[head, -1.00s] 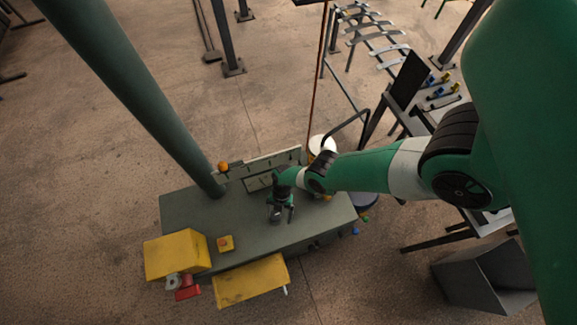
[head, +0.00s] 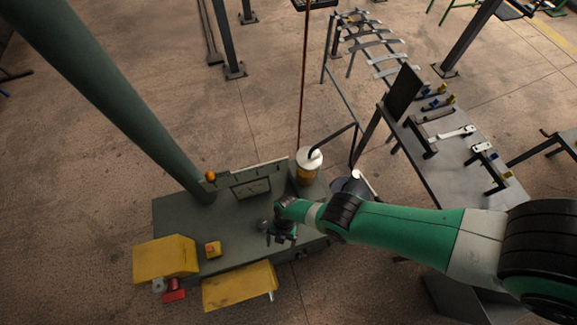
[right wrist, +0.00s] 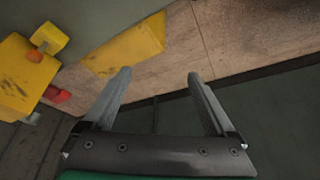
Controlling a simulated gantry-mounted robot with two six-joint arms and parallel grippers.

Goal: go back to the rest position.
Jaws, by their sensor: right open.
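My right gripper (head: 283,238) hangs over the right part of a grey-green machine base (head: 232,222) in the head view, at the end of my green arm. In the right wrist view its two fingers (right wrist: 160,78) are spread apart with nothing between them. The base's dark surface and yellow parts show beyond the fingers there. My left gripper is not in view.
A green column (head: 110,105) rises from the base. Yellow blocks (head: 165,258) and a yellow plate (head: 240,287) sit at its front. A white-topped container (head: 309,160) stands behind my gripper. A table with tools (head: 455,160) is at right. The floor at left is open.

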